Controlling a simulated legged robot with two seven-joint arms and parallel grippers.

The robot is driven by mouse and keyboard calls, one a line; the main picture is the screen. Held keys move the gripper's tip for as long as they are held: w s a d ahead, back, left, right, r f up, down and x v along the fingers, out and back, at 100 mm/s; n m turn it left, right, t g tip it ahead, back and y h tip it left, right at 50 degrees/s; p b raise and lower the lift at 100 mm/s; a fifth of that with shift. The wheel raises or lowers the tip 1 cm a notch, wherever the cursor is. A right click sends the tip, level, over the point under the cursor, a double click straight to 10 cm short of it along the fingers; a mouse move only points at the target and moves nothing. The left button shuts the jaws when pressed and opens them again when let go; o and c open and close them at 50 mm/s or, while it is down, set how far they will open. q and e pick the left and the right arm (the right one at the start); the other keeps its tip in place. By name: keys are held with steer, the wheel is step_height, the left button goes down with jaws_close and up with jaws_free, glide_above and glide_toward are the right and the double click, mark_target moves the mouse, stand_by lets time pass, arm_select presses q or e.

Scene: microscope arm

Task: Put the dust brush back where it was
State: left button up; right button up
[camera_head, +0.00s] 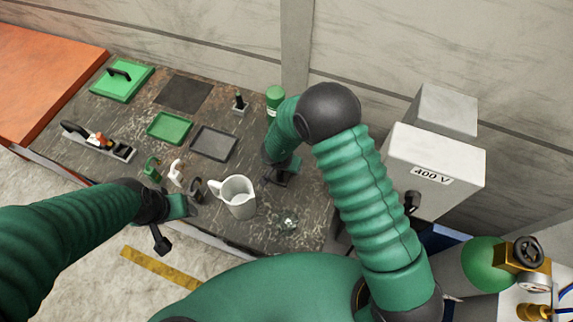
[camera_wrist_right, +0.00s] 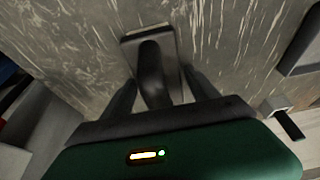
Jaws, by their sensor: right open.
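The dust brush appears to be the dark curved handle on a flat block with a pale edge, standing on the worktop in the right wrist view (camera_wrist_right: 153,75). My right gripper (camera_wrist_right: 155,95) is open, with one finger on each side of the handle. Whether the fingers touch it is unclear. In the head view my right gripper (camera_head: 284,172) is low over the worktop, right of the white jug, and mostly hides the brush. My left gripper (camera_head: 178,212) is by the front edge of the worktop, near the hooks; its fingers are not clear.
The worktop (camera_head: 95,155) holds a white jug (camera_head: 237,197), several hooks (camera_head: 176,172), a green tray (camera_head: 169,128), a dark grey tray (camera_head: 213,143), a hand plane (camera_head: 98,141), a green lidded box (camera_head: 121,80) and a small stamp-like tool (camera_head: 240,103). A 400 V box (camera_head: 435,158) stands right.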

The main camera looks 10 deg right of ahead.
steer(key=p+v, duration=0.2)
steer(key=v, duration=1)
steer(key=shift+w+d+r, duration=0.1)
steer(key=shift+w+r, duration=0.05)
steer(key=shift+w, duration=0.1)
steer(key=w+r+t, duration=0.1)
steer(key=w+d+r+n+t, duration=0.1)
steer(key=w+r, duration=0.1)
steer(key=shift+r+y, duration=0.3)
steer(key=shift+y, duration=0.1)
steer(key=s+d+r+n+g, duration=0.1)
steer(key=s+d+r+n, duration=0.1)
steer(key=s, duration=0.3)
steer(key=s+d+r+n+g+y, duration=0.1)
steer(key=s+d+r+n, duration=0.1)
steer(key=s+d, duration=0.2)
steer(key=s+d+r+n, duration=0.1)
steer(key=s+d, duration=0.3)
steer(key=s, duration=0.4)
steer(key=shift+r+n+g, duration=0.4)
step_height(320, 180, down, 4)
steer(key=b, duration=0.4)
steer(key=shift+a, duration=0.1)
steer(key=shift+r, duration=0.1)
